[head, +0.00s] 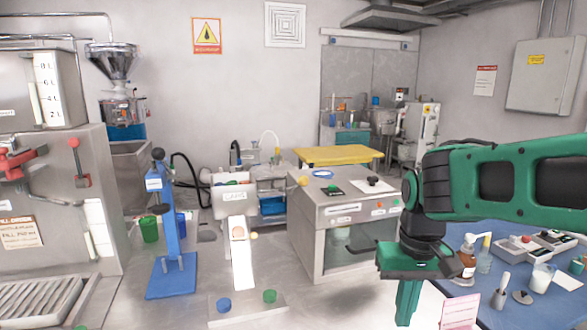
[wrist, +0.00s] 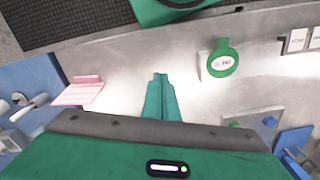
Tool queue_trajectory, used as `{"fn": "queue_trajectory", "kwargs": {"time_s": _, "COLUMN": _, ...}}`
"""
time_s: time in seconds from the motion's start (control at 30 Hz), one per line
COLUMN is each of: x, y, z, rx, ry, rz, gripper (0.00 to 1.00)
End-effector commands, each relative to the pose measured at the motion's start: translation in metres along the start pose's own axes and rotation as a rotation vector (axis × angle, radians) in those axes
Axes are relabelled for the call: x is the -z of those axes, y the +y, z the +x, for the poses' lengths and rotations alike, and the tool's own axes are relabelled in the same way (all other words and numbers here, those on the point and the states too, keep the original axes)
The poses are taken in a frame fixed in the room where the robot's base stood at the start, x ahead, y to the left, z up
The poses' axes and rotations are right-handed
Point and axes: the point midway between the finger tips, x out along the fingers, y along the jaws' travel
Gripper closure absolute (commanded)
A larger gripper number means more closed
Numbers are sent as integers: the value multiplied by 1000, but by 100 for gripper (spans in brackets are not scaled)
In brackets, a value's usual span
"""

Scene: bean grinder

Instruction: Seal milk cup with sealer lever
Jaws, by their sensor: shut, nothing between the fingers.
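My gripper touches neither.
The blue table (head: 480,315) at right holds bottles and small items. A metal cabinet (head: 340,212) stands behind my gripper. A caps dispenser (head: 235,197) is centre left. A plate with blue and green buttons (head: 247,312) is low in front. A pink card (head: 459,312) is near my gripper.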

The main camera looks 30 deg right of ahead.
Motion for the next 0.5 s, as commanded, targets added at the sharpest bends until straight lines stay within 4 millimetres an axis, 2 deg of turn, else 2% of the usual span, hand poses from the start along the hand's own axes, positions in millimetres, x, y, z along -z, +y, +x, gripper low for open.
{"fn": "queue_trajectory", "kwargs": {"time_s": 0.17, "x": 60, "y": -10, "z": -44, "rx": -40, "ry": 61, "rz": -102, "gripper": 100}}
{"fn": "queue_trajectory", "kwargs": {"time_s": 0.27, "x": 102, "y": -23, "z": -78, "rx": -67, "ry": 110, "rz": -183, "gripper": 100}}
{"fn": "queue_trajectory", "kwargs": {"time_s": 0.5, "x": 189, "y": -75, "z": -158, "rx": -116, "ry": 222, "rz": -376, "gripper": 100}}
